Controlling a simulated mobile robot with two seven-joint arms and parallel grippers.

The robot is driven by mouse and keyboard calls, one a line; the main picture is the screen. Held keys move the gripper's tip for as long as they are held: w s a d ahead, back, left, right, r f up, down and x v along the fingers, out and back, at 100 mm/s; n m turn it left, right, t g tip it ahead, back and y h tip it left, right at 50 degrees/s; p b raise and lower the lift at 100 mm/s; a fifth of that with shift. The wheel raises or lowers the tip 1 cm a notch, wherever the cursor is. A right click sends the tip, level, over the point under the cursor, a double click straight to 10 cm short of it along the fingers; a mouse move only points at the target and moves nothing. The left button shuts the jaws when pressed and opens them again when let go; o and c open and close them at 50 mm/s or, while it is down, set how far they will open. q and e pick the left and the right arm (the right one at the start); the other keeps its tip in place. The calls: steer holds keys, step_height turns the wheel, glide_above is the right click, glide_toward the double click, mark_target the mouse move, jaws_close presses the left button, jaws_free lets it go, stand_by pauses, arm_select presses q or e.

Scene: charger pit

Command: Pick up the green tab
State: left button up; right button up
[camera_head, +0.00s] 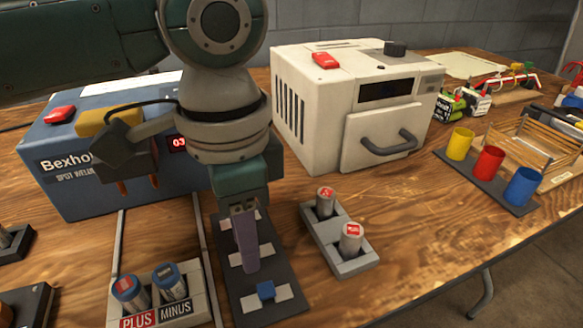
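My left gripper (249,266) points down over a dark mat (283,311) with several white strips. Its fingers, seen almost edge-on, overlap the middle strip (237,260), and I cannot tell whether they are apart or what is between them. No green tab can be made out; the gripper hides part of the middle strip. A blue tab (266,291) sits on the near strip, just in front of the fingertips. The far strip (228,214) is partly covered by the gripper. My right gripper is not in view.
A blue spot welder (85,195) and a white oven-like box (318,128) stand behind.

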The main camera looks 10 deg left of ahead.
arm_select(q)
jaws_close()
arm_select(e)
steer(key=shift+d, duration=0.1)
